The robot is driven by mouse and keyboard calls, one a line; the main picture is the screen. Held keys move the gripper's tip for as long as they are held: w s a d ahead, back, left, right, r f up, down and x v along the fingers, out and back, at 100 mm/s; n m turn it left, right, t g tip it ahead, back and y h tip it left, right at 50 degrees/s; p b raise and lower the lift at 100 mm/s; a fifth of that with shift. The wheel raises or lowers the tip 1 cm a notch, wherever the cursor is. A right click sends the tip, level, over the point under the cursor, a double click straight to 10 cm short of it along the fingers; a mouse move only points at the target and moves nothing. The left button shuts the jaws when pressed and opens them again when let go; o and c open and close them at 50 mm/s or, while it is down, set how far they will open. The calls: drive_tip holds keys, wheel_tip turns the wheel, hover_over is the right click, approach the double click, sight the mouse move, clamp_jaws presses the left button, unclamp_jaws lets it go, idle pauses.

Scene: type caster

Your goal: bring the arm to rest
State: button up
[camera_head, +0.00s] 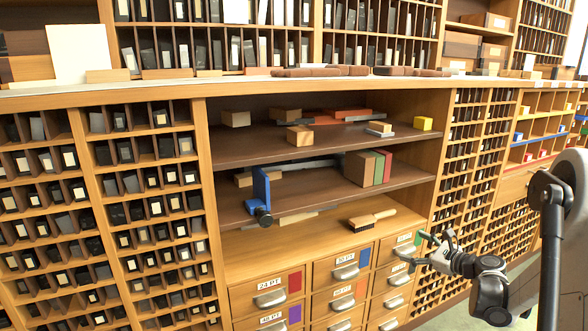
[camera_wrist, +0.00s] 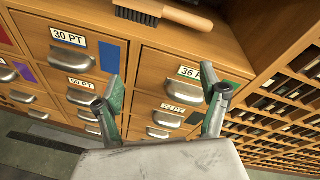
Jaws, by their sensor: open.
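My gripper (camera_head: 432,250) is in front of the right column of labelled drawers in the head view, with its fingers spread and nothing between them. In the wrist view my gripper (camera_wrist: 160,95) is open, its two green-padded fingers pointing toward the drawer marked 36 PT (camera_wrist: 185,78) and the 72 PT drawer (camera_wrist: 165,114) below it. The drawers look shut. I cannot tell whether the fingertips touch the drawer fronts. My arm comes in from the right edge of the head view.
A brush (camera_head: 371,219) lies on the ledge above the drawers. Shelves above hold a blue bracket (camera_head: 261,188), coloured blocks (camera_head: 368,168) and wooden blocks (camera_head: 300,135). Slotted type cases (camera_head: 130,170) stand left and right. Open floor (camera_wrist: 40,150) shows at lower left in the wrist view.

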drive_tip(key=s+a+r+n+g+h, duration=0.3)
drive_tip(key=s+a+r+n+g, duration=0.2)
drive_tip(key=s+a+r+n, duration=0.85)
drive_tip(key=s+a+n+h, duration=0.15)
drive_tip(key=s+n, duration=0.25)
drive_tip(key=s, duration=0.6)
drive_tip(key=s+a+n+g+h, duration=0.15)
drive_tip(key=s+n, duration=0.25)
drive_tip(key=s, duration=0.5)
drive_tip(key=s+a+n+t+h, duration=0.1)
drive_tip(key=s+a+n, duration=0.25)
drive_tip(key=s, duration=0.65)
wheel_tip(320, 180, up, 18)
drive_tip(key=d+p, duration=0.1)
drive_tip(key=p, duration=1.7)
drive_tip(key=shift+f, duration=0.25)
drive_tip(key=shift+w+g, duration=0.1)
drive_tip(key=shift+g, duration=0.15)
